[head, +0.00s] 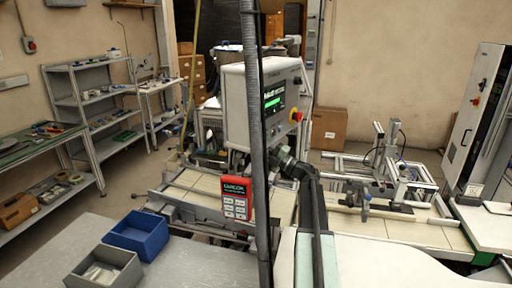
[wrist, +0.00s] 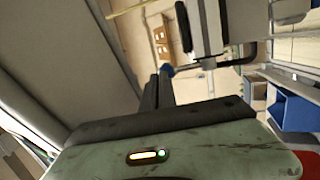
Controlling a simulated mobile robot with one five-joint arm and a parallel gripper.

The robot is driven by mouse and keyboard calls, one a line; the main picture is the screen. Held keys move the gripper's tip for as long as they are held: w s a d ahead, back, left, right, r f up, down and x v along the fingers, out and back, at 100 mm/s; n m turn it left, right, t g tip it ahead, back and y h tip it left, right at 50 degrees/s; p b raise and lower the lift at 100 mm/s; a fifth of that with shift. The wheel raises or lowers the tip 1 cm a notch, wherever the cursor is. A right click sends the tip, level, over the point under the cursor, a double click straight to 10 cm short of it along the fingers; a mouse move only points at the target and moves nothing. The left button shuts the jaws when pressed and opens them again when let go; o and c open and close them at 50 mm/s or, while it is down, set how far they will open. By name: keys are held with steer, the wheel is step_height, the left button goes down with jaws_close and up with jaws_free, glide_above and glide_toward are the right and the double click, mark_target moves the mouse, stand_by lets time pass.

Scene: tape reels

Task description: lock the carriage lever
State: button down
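In the wrist view the two dark fingers of my gripper (wrist: 159,82) lie close side by side, with almost no gap. A small blue knob (wrist: 167,70) shows just past the fingertips, on a thin rod. I cannot tell whether they touch, or whether this knob is the carriage lever. In the head view my arm's dark wrist (head: 287,162) is in front of the control box, and its fingertips are not clear. A carriage assembly (head: 385,195) stands on the right-hand line, with a small upright blue-grey handle (head: 366,200) at its front. The lever's position cannot be read.
The control box (head: 248,105) with a green-lit screen stands at the centre, with a red pendant (head: 236,198) below it. A blue bin (head: 140,236) and a grey bin (head: 105,270) sit on the front-left bench. A white cabinet (head: 475,120) stands at right.

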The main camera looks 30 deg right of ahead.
steer(key=shift+w+a+r+p, duration=0.6)
steer(key=shift+w+r+p, duration=0.1)
steer(key=shift+r, duration=0.15)
steer(key=b+v, duration=0.2)
steer(key=v, duration=0.5)
steer(key=shift+s+f+b, duration=0.25)
steer(key=shift+s+b, duration=0.1)
steer(key=shift+b, duration=0.05)
